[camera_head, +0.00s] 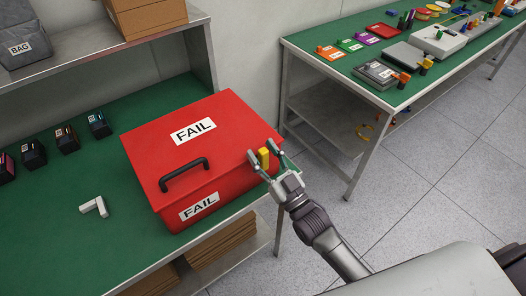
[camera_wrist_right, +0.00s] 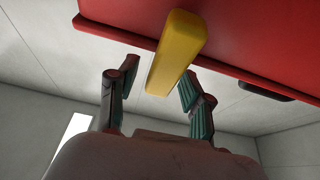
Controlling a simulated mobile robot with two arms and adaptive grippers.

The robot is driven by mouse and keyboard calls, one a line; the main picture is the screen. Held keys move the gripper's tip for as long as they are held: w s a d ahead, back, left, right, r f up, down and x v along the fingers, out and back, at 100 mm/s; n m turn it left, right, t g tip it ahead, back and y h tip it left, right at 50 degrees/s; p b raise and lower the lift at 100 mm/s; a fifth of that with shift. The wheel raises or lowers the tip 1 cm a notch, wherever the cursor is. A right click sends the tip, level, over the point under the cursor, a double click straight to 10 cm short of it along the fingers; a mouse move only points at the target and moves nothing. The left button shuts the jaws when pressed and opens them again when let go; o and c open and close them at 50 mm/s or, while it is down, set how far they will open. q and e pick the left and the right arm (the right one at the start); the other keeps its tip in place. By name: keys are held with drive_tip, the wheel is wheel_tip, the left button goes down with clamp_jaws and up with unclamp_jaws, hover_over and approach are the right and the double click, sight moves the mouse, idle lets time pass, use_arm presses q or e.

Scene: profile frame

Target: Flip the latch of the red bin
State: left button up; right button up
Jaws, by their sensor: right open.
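The red bin (camera_head: 234,124) stands closed on the green-topped bench, with FAIL labels on its lid and front and a black handle (camera_head: 184,176) on the lid. Its yellow latch (camera_head: 264,158) is on the right side of the bin. My right gripper (camera_head: 266,160) is open at that side, with one finger on either side of the latch. In the right wrist view the yellow latch (camera_wrist_right: 174,50) extends from the red bin (camera_wrist_right: 250,35) between the open fingers (camera_wrist_right: 155,85). Gaps show beside the latch there. My left gripper is not in view.
A white L-shaped piece (camera_head: 94,207) lies on the green bench (camera_head: 110,255) left of the bin. Several small dark boxes (camera_head: 66,140) stand farther back. A second bench (camera_head: 345,62) with coloured trays and devices is at the upper right, with open floor in front.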

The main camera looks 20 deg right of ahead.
drive_tip(key=v, duration=1.2)
drive_tip(key=shift+w+f, duration=0.1)
drive_tip(key=shift+w, duration=0.05)
drive_tip(key=s+d+f+g+h, duration=0.1)
drive_tip(key=s+f+g+h, duration=0.15)
drive_tip(key=f, duration=0.85)
drive_tip(key=s+d+f+m+g+h, duration=0.15)
drive_tip(key=f+g, duration=0.25)
drive_tip(key=f, duration=0.7)
drive_tip(key=s+d+f+g+h, duration=0.1)
drive_tip(key=s+d+f+g, duration=0.2)
drive_tip(key=f, duration=0.8)
drive_tip(key=s+f+g+h, duration=0.1)
drive_tip(key=s+f+g, duration=0.2)
drive_tip(key=s+f, duration=0.2)
drive_tip(key=s+f+g, duration=0.4)
drive_tip(key=s+f, duration=0.2)
drive_tip(key=s, duration=0.6)
drive_tip(key=s+f+g+h, duration=0.1)
drive_tip(key=s+f+g, duration=0.2)
drive_tip(key=s+f, duration=0.2)
drive_tip(key=s, duration=0.3)
drive_tip(key=shift+s+d+f+h, duration=0.3)
drive_tip(key=shift+d+f, duration=0.05)
drive_tip(key=shift+f, duration=0.05)
drive_tip(key=shift+g, duration=0.25)
